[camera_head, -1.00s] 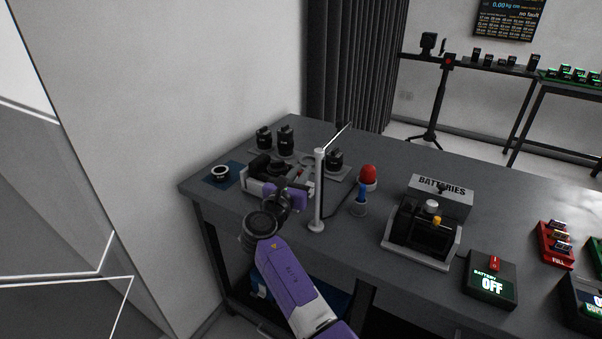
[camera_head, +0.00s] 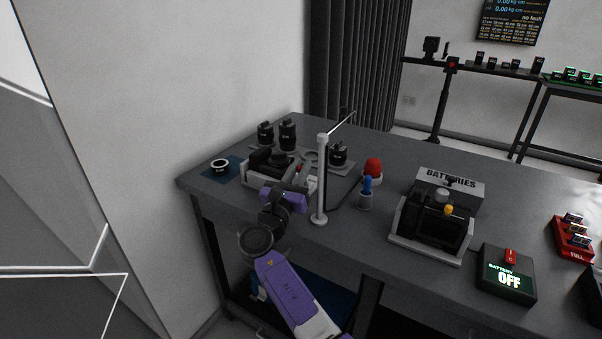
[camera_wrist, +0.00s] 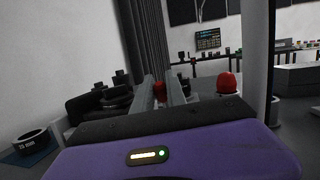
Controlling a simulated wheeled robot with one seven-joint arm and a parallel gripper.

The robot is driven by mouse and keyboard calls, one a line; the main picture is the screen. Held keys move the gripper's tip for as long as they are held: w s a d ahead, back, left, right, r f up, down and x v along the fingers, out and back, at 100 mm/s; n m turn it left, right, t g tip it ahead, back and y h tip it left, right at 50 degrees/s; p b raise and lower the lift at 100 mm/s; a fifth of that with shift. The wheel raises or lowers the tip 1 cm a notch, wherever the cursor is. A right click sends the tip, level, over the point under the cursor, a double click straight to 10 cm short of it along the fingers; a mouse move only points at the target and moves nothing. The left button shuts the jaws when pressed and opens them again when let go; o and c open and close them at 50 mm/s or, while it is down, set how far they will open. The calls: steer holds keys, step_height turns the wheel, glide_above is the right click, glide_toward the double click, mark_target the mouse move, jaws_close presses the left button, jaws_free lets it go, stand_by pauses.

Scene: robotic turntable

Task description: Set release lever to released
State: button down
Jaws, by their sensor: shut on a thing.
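A camera cradle (camera_head: 262,177) with a black camera body in it sits at the left end of the grey table. A small red-tipped lever (camera_head: 300,169) stands at its right side. My gripper (camera_head: 303,181) is at the cradle's near right corner, partly hiding it.
A white post (camera_head: 321,185) with a thin arm stands just right of my gripper. A red dome (camera_head: 373,168) and a blue-topped piece (camera_head: 367,191) are beyond it. Black lenses (camera_head: 287,135) stand behind the cradle, and a lens ring (camera_head: 220,166) lies left.

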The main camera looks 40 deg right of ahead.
steer(key=c, duration=1.3)
jaws_free()
steer(key=shift+c, duration=0.2)
steer(key=shift+a, duration=0.1)
steer(key=v, duration=0.8)
